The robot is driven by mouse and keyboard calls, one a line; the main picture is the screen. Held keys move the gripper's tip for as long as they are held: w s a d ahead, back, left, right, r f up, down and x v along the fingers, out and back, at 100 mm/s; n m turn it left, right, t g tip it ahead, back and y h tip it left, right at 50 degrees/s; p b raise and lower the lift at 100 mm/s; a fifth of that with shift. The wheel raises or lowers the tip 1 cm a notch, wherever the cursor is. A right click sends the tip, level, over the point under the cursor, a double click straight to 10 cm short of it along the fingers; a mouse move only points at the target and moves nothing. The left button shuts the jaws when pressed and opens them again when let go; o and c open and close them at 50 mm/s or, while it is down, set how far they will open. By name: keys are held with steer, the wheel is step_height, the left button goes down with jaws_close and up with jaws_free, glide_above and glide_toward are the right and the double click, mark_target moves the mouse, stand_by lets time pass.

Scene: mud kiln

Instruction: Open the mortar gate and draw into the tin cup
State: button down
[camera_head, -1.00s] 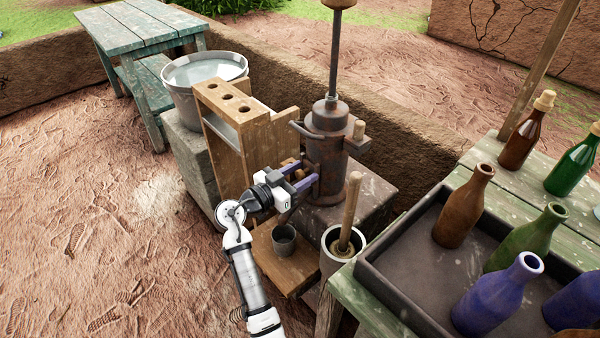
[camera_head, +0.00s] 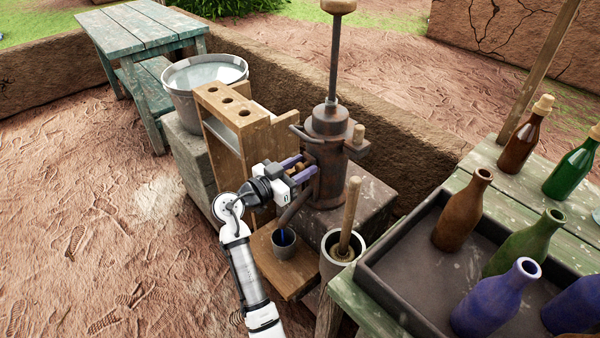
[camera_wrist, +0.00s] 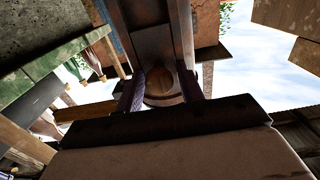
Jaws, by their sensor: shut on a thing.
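The rusty iron cylinder (camera_head: 329,178) stands upright on a block with a tall plunger rod. My gripper (camera_head: 305,171) is at its left side, shut on the gate handle. In the wrist view a round wooden knob, the gate handle (camera_wrist: 162,84), sits between the two purple fingers (camera_wrist: 164,90). In the head view the fingers mostly hide it. A spout (camera_head: 294,208) slants down below my gripper. A thin blue stream runs from it into the grey tin cup (camera_head: 283,249). The cup stands upright on a wooden shelf (camera_head: 296,277).
A wooden rack (camera_head: 218,118) and a bucket of water (camera_head: 205,75) stand left of the cylinder. A pot (camera_head: 333,268) with a wooden stick is close right of the cup. A tray (camera_head: 404,306) of bottles lies at the right. Open ground is at the left.

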steer(key=shift+r, duration=0.25)
steer(key=c, duration=1.2)
jaws_free()
steer(key=shift+s+a+f, duration=0.1)
steer(key=shift+a, duration=0.1)
steer(key=b+v, duration=0.2)
steer(key=v, duration=1.1)
steer(key=shift+s+a+b, duration=0.15)
steer(key=shift+s+b, duration=0.05)
steer(key=shift+b, duration=0.1)
